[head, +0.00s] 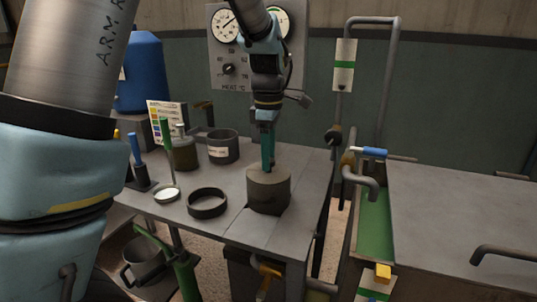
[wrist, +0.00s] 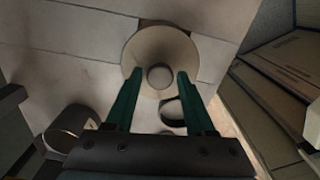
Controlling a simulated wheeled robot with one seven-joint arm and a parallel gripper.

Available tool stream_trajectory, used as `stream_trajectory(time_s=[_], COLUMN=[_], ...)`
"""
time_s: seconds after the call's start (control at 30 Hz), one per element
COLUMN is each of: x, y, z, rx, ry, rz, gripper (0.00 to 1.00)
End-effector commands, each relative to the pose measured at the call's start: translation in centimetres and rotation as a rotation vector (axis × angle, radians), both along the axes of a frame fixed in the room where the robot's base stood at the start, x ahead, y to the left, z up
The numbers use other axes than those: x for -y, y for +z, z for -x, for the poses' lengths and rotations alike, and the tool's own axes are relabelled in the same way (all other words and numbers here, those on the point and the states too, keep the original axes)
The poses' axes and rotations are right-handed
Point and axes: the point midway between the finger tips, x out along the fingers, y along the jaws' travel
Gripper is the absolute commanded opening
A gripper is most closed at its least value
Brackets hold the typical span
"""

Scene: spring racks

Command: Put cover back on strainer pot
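A grey-brown round cylinder (head: 268,195), which looks like the strainer pot, stands upright near the table's front right. In the wrist view its round, pale top (wrist: 160,50) has a small round knob (wrist: 160,76) at the centre. I cannot tell whether this top is a separate cover. My gripper (head: 268,168) points straight down over it. In the wrist view, the two green fingers of my gripper (wrist: 160,74) are apart, one on each side of the knob, with small gaps visible. Whether the fingertips are level with the knob is unclear.
A dark open ring (head: 207,212) lies left of the cylinder. A labelled grey pot (head: 222,150) and an olive jar (head: 183,154) stand behind. Pipes with a blue-handled valve (head: 370,152) stand right of the table.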

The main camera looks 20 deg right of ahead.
Motion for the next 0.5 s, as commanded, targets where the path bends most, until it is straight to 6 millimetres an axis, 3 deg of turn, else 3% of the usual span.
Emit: stream_trajectory(time_s=[0.17,0.5], x=[0.00,0.03], y=[0.00,0.43], z=[0.00,-0.02], rx=[0.000,0.001], ry=[0.000,-0.001], rz=[0.000,0.001], gripper=[0.76,0.76])
